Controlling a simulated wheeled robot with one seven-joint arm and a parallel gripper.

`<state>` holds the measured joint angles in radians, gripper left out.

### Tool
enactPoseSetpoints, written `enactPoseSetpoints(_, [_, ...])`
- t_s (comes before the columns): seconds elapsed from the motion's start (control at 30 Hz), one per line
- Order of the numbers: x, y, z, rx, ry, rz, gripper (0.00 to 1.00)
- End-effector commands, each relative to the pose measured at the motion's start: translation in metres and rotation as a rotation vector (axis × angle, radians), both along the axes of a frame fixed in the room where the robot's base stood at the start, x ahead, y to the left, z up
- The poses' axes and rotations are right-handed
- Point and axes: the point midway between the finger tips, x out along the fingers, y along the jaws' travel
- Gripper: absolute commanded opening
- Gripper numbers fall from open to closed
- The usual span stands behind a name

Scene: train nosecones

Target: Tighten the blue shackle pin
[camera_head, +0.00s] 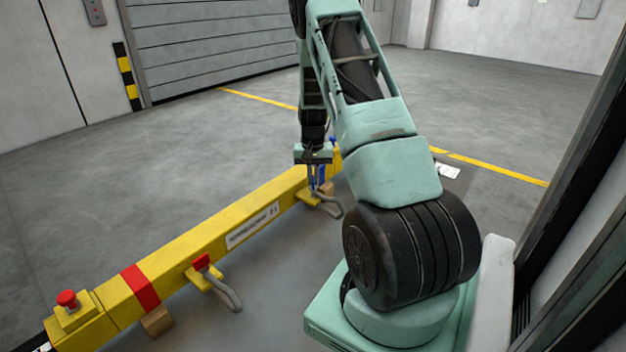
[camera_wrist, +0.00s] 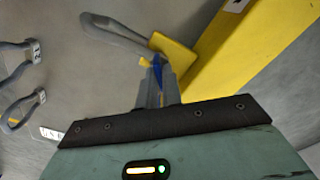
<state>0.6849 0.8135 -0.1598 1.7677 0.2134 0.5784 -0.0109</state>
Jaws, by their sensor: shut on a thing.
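The blue shackle pin (camera_wrist: 157,68) shows between my gripper's fingers in the wrist view, beside a yellow lug on the beam. My gripper (camera_head: 314,188) points down at the far part of the yellow beam (camera_head: 185,248) and is shut on the blue pin. The fingers (camera_wrist: 158,82) hide much of the pin. The grey shackle (camera_head: 332,206) hangs out to the right of the yellow lug; it also shows in the wrist view (camera_wrist: 118,32). How far the pin is threaded in cannot be told.
A second shackle (camera_head: 230,292) with a red pin (camera_head: 201,262) sits nearer on the beam. A red knob (camera_head: 67,299) tops the near end. Loose tagged shackles (camera_wrist: 22,108) lie on the left in the wrist view. Wooden blocks (camera_head: 157,321) support the beam. Open floor lies left.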

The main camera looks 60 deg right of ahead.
Motion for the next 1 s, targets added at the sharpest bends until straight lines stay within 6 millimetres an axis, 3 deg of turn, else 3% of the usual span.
enactPoseSetpoints(0.6, [0.002,-0.0009,0.0032,-0.004,-0.005,-0.54,0.0])
enactPoseSetpoints(1.0, [0.0023,-0.0017,0.004,-0.005,-0.008,-0.711,0.0])
